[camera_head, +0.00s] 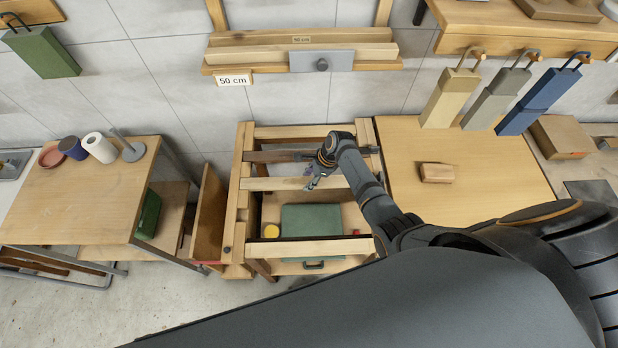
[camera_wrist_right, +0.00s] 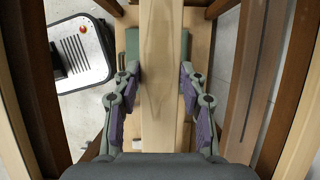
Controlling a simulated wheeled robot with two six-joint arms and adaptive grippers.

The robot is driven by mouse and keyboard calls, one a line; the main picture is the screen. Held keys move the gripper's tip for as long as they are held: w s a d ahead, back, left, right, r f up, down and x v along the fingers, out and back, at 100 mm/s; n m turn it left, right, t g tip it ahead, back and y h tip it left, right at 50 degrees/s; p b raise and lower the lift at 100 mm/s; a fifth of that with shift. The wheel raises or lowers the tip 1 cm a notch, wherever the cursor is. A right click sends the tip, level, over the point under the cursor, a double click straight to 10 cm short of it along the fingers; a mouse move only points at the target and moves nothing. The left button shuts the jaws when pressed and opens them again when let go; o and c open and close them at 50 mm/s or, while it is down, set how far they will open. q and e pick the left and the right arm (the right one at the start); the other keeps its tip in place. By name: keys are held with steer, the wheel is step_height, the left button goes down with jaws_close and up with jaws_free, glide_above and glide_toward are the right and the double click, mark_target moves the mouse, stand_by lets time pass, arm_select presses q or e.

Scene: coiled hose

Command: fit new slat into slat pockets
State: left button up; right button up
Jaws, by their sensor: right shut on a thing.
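A light wooden slat (camera_head: 285,184) lies across the open wooden frame (camera_head: 242,190) in the head view. It also fills the middle of the right wrist view (camera_wrist_right: 161,60). My right gripper (camera_head: 312,183) is over this slat, with its purple-padded fingers (camera_wrist_right: 160,100) shut on the slat's two sides. A darker slat (camera_head: 270,157) spans the frame farther back, partly behind my arm. The slat's right end is hidden by my right arm, and whether its ends sit in pockets cannot be told. My left gripper is not in view.
A tabletop with a small wood block (camera_head: 437,173) adjoins on the right. A side table (camera_head: 75,210) stands left. A wall rack labelled 50 cm (camera_head: 234,80) holds boards.

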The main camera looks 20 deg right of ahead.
steer(key=shift+f, duration=0.15)
steer(key=o, duration=1.4)
steer(key=v, duration=1.2)
steer(key=shift+s+f, duration=0.1)
